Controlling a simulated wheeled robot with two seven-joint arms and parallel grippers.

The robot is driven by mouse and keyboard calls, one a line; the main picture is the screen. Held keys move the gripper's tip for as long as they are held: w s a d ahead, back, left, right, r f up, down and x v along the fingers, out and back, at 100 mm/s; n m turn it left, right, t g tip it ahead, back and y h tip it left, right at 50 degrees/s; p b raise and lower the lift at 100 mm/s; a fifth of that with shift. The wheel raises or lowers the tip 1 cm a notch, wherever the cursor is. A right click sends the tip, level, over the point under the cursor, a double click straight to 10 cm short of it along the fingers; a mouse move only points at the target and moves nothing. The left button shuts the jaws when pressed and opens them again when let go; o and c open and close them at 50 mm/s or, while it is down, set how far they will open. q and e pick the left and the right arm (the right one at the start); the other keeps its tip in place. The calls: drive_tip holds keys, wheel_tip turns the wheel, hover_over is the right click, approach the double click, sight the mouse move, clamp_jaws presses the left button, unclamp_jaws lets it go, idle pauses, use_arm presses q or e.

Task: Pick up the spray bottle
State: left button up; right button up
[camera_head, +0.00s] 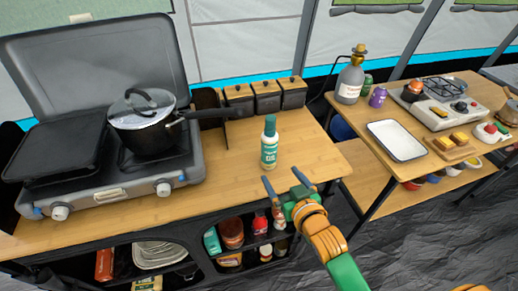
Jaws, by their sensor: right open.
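The spray bottle (269,147) is teal and white with a teal cap. It stands upright on the wooden counter, near its front edge. My right gripper (283,181) is just in front of and below the bottle in the picture. Its two blue-grey fingers are spread apart with nothing between them. The fingertips look apart from the bottle. My left gripper is not in view.
A camping stove (100,190) with a lidded black pot (145,128) fills the counter's left side. Several dark canisters (266,97) stand behind the bottle. A second table at right holds a white tray (396,141) and a gas bottle (348,84). Shelves below hold jars.

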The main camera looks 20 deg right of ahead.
sight(273, 144)
drive_tip(key=w+r+t, duration=0.2)
drive_tip(key=r, duration=0.1)
drive_tip(key=w+r+t, duration=0.1)
drive_tip(key=r, duration=0.1)
drive_tip(key=shift+w+a+r+y, duration=0.1)
drive_tip(key=shift+w+y, duration=0.3)
drive_tip(key=w, duration=0.4)
drive_tip(key=w+p, duration=0.1)
drive_tip(key=w, duration=0.1)
drive_tip(key=shift+w+a+f, duration=0.15)
drive_tip(key=shift+w+f, duration=0.1)
drive_tip(key=shift+w, duration=0.15)
drive_tip(key=shift+s, duration=0.1)
drive_tip(key=c, duration=0.3)
clamp_jaws()
